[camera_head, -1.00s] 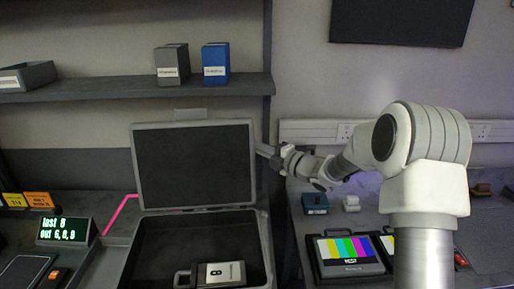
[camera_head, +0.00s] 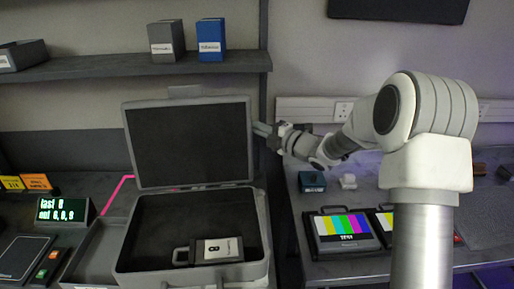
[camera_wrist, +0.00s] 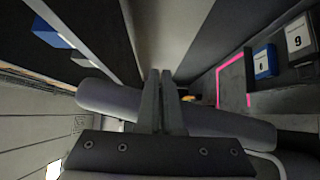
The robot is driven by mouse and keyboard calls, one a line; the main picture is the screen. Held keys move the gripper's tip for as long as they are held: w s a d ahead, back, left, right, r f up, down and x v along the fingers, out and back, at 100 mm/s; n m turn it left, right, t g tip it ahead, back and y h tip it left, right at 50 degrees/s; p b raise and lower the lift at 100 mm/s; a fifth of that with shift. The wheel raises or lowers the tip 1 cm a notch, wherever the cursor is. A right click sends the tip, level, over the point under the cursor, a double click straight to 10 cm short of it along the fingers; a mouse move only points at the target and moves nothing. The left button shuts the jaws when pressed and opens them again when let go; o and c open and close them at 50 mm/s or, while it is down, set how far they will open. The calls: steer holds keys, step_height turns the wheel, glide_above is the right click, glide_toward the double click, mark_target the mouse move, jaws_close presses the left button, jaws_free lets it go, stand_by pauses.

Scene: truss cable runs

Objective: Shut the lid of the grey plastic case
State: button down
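The grey plastic case (camera_head: 196,276) stands open on the bench in the head view. Its lid (camera_head: 190,143) is up, nearly upright, with the dark inner face toward me. A grey handled block with a white label (camera_head: 222,249) lies inside the case.
A shelf (camera_head: 140,70) with a grey box (camera_head: 166,41) and a blue box (camera_head: 211,40) runs above the lid. A colour-bar monitor (camera_head: 345,229) stands right of the case. A green-lit display (camera_head: 62,209) stands to the left.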

mark_target(251, 134)
steer(key=shift+s+d+b, duration=0.15)
steer(key=shift+s+b, duration=0.65)
steer(key=shift+s, duration=0.75)
steer(key=shift+s+d+b, duration=0.15)
steer(key=shift+s+b, duration=0.65)
steer(key=shift+s, duration=0.75)
steer(key=shift+w, duration=0.1)
steer(key=s+d+r+m+t+h, duration=0.1)
steer(key=s+d+r+m+h, duration=0.25)
steer(key=d+m+h, duration=0.4)
steer(key=s+d+r+m+t+h, duration=0.1)
steer(key=s+d+r+m+h, duration=0.1)
steer(key=s+d+m+h, duration=0.45)
steer(key=s+d+f+m+g, duration=0.1)
steer(key=s+f+m+g, duration=0.2)
steer(key=s+m, duration=0.4)
steer(key=s+f+m+g, duration=0.4)
steer(key=s+m, duration=0.3)
steer(key=s, duration=1.1)
steer(key=shift+d+g, duration=0.4)
steer(key=shift+g, duration=0.1)
steer(key=shift+f, duration=0.1)
